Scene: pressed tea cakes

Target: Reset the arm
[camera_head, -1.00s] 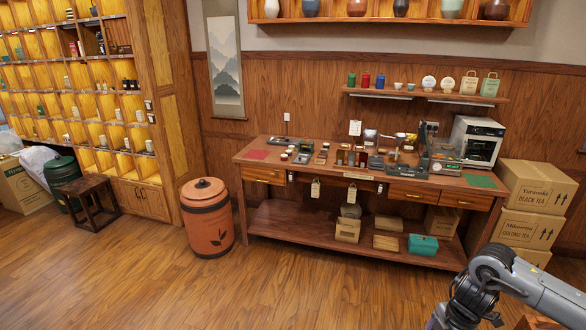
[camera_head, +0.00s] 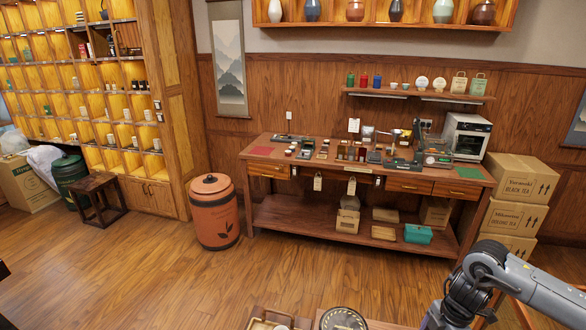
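My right arm (camera_head: 490,275) comes in from the lower right, bends at an elbow and runs down out of the bottom edge. Its gripper is below the picture, so its fingers and anything in them are hidden. My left gripper is not in view.
At the bottom edge a wooden tray (camera_head: 254,323) and a round dark-rimmed thing (camera_head: 343,319) show in part. Beyond the open floor (camera_head: 150,285) stand a long wooden workbench (camera_head: 225,160), a terracotta bin (camera_head: 213,213), a dark stool (camera_head: 94,188) and stacked cartons (camera_head: 520,190).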

